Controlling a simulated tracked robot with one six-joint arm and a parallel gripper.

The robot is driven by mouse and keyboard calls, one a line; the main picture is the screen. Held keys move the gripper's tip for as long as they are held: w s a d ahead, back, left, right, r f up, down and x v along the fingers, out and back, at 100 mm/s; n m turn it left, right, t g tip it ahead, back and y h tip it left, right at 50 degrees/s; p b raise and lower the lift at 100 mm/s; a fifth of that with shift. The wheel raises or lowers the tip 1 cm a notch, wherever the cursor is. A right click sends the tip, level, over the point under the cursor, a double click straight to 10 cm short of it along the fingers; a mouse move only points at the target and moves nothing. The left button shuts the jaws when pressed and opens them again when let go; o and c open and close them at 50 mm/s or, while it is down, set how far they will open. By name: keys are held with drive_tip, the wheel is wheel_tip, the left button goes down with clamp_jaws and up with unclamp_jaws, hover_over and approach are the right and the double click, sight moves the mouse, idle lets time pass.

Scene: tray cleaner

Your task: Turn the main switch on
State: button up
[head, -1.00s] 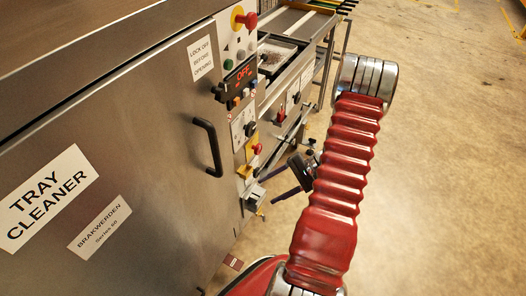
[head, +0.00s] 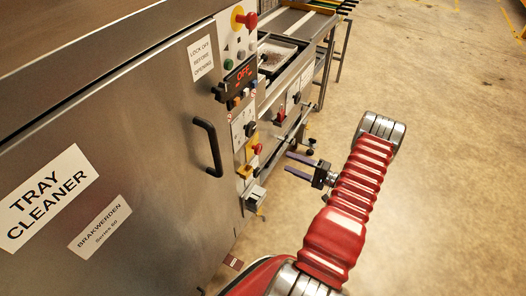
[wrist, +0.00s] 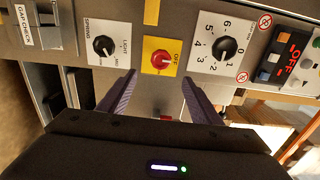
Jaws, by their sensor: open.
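A red switch (head: 257,148) on a yellow plate sits on the side control panel of the tray cleaner. In the wrist view my gripper (wrist: 158,80) has one finger on either side of the line to the red switch. The switch is between neither fingertip.
A black numbered knob (wrist: 224,48) is right of the red switch, a black LIGHT knob (wrist: 103,45) left. An OFF display (head: 241,75), a red button on a yellow disc (head: 247,19) and a door handle (head: 208,146) are nearby. Open floor (head: 440,200) lies right.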

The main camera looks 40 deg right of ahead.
sight(260, 150)
drive_tip(key=shift+w, duration=0.1)
idle(0.3)
drive_tip(key=x, duration=1.3)
drive_tip(key=shift+w+a, duration=0.1)
drive_tip(key=shift+w, duration=0.2)
drive_tip(key=c, duration=1)
